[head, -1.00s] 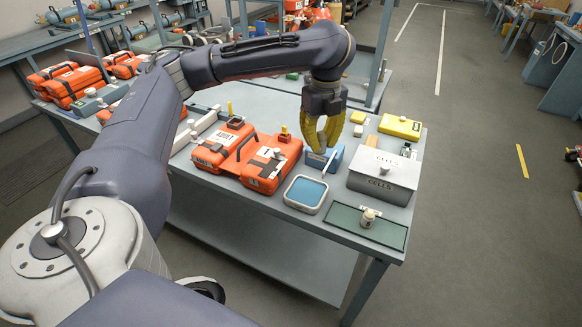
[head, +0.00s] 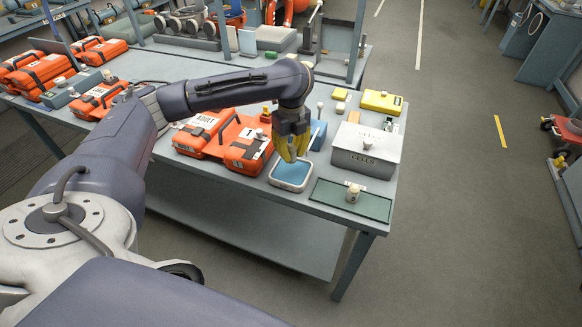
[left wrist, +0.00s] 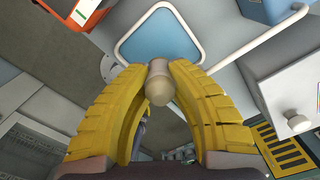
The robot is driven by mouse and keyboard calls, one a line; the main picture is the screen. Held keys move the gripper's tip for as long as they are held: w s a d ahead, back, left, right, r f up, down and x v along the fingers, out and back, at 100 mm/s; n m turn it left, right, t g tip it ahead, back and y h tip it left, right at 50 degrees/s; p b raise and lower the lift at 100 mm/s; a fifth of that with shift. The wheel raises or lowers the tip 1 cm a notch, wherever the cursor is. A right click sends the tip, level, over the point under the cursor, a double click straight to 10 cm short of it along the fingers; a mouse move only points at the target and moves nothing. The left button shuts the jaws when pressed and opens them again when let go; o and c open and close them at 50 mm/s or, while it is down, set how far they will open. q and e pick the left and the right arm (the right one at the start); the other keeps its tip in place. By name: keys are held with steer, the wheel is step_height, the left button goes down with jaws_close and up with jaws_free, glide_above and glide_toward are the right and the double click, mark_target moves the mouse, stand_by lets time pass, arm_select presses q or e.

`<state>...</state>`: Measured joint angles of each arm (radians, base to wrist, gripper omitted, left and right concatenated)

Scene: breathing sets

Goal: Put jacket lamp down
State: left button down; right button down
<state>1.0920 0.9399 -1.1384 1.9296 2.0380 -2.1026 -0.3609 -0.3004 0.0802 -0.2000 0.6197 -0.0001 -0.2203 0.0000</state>
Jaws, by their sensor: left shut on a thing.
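My left gripper (head: 291,150) points down over the blue-lined, white-rimmed tray (head: 291,174) in the head view. In the left wrist view, its yellow fingers (left wrist: 158,68) are shut on the jacket lamp (left wrist: 158,88), a small piece with a cream rounded end and a grey-brown body. The tray's blue pad (left wrist: 156,38) lies just beyond the fingertips there. I cannot tell whether the lamp touches it. In the head view the fingers hide the lamp. My right gripper is not in view.
Orange cases (head: 247,150) stand left of the tray. A blue box (head: 317,136) with a pale rod is behind it. The grey CELLS box (head: 365,152) is to the right. A dark green mat (head: 375,205) with a small cream piece (head: 352,193) lies at the front right.

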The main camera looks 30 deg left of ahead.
mark_target(291, 145)
arm_select(q)
steer(key=shift+f, duration=3.4)
steer(key=shift+f, duration=0.1)
steer(key=c, duration=1.3)
jaws_free()
step_height(291, 145, up, 12)
steer(key=shift+r, duration=0.1)
